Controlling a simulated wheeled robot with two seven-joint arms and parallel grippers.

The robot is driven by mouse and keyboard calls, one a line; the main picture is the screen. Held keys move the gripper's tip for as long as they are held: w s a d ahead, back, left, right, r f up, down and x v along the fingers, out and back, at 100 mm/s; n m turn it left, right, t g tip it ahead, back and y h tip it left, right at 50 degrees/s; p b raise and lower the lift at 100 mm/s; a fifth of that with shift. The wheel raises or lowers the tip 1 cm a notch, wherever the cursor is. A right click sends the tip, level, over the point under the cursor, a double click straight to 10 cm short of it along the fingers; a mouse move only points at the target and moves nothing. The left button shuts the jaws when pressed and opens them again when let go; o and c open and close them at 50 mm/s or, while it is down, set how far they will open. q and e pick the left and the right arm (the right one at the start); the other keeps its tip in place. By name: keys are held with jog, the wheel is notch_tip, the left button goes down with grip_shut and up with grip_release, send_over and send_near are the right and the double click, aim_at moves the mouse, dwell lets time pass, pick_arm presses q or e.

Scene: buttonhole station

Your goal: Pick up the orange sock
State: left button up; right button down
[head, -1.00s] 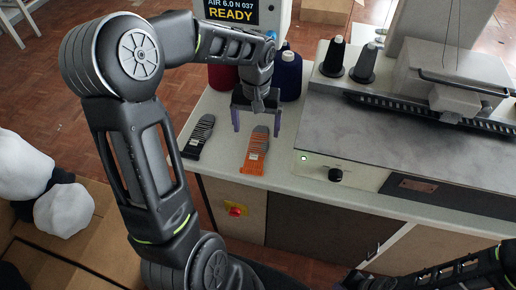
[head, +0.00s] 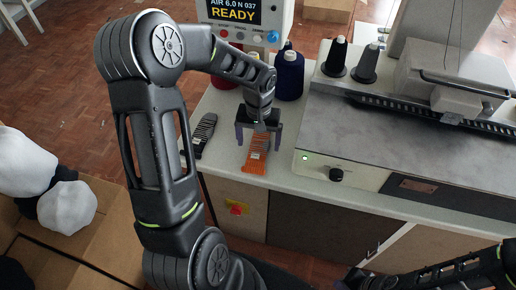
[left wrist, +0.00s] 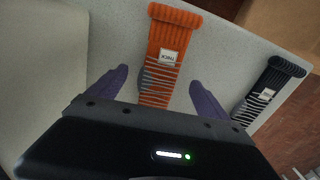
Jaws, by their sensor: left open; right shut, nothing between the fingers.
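The orange sock (head: 254,162) with grey stripes and a white label lies flat near the front edge of the white tabletop. My left gripper (head: 258,147) is open above its striped grey end, pointing down, with one purple finger to each side. In the left wrist view the orange sock (left wrist: 168,45) runs between the spread fingers of the left gripper (left wrist: 158,80), and its far striped end is hidden by the gripper body. The fingers appear apart from the sock.
A dark striped sock (head: 203,133) lies to the left of the orange one; it also shows in the left wrist view (left wrist: 268,90). A blue thread cone (head: 290,76) stands behind the gripper. The grey machine (head: 400,135) fills the right side.

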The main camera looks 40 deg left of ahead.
aim_at(259, 147)
pick_arm(q)
jog(key=shift+f, duration=0.35)
dwell(0.3)
jog(key=c, duration=1.4)
jog(key=shift+r, duration=0.15)
jog(key=shift+c, duration=0.2)
notch_tip(259, 147, up, 10)
jog(key=shift+b, duration=0.35)
